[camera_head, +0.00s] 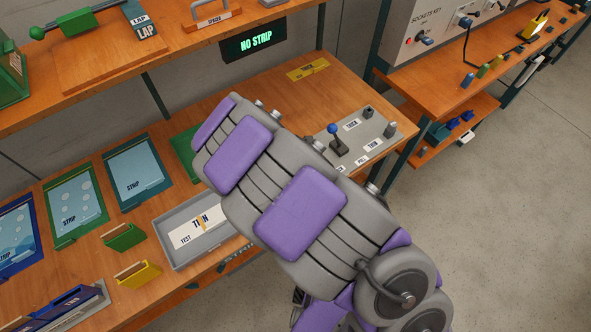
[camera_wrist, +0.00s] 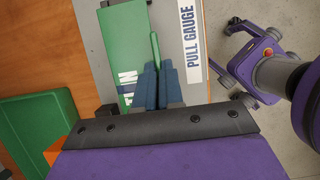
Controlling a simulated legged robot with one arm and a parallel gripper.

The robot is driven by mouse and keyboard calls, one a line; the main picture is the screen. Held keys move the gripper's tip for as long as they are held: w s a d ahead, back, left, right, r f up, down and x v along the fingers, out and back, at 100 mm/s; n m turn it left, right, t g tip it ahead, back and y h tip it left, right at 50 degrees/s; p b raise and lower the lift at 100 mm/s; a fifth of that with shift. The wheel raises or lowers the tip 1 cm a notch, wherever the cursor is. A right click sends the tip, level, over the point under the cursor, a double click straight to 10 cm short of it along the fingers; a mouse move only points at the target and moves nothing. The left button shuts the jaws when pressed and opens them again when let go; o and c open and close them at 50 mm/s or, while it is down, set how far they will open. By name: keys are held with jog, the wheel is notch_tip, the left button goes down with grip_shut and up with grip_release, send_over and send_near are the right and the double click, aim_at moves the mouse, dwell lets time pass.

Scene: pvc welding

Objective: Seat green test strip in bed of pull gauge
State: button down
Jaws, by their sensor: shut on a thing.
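In the wrist view my gripper (camera_wrist: 156,72) is shut on a thin green strip (camera_wrist: 155,47) standing edge-on between its dark blue fingers. The pull gauge (camera_wrist: 190,75) shows as a grey plate with a white "PULL GAUGE" label, right beside the green surface. In the head view my arm hides the gripper and the held strip. A display (camera_head: 254,41) reads "NO STRIP".
A grey tray (camera_head: 176,262) with a "TEST" and "THIN" label sits on the orange bench. Blue and green strip panels (camera_head: 137,180) lie left. A grey panel with a blue-knobbed lever (camera_head: 334,130) is right of my arm. Open floor lies beyond the bench's right edge.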

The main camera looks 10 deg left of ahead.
jog(key=shift+d+p, duration=0.1)
jog(key=shift+p, duration=0.2)
jog(key=shift+r+p, duration=0.15)
jog(key=shift+p, duration=0.2)
notch_tip(320, 180, down, 2)
jog(key=shift+d+f, duration=0.15)
jog(key=shift+f+p, duration=0.35)
jog(key=shift+f, duration=0.5)
jog(key=shift+f, duration=0.25)
jog(key=shift+p, duration=0.7)
dwell(0.5)
jog(key=c, duration=1.2)
grip_release()
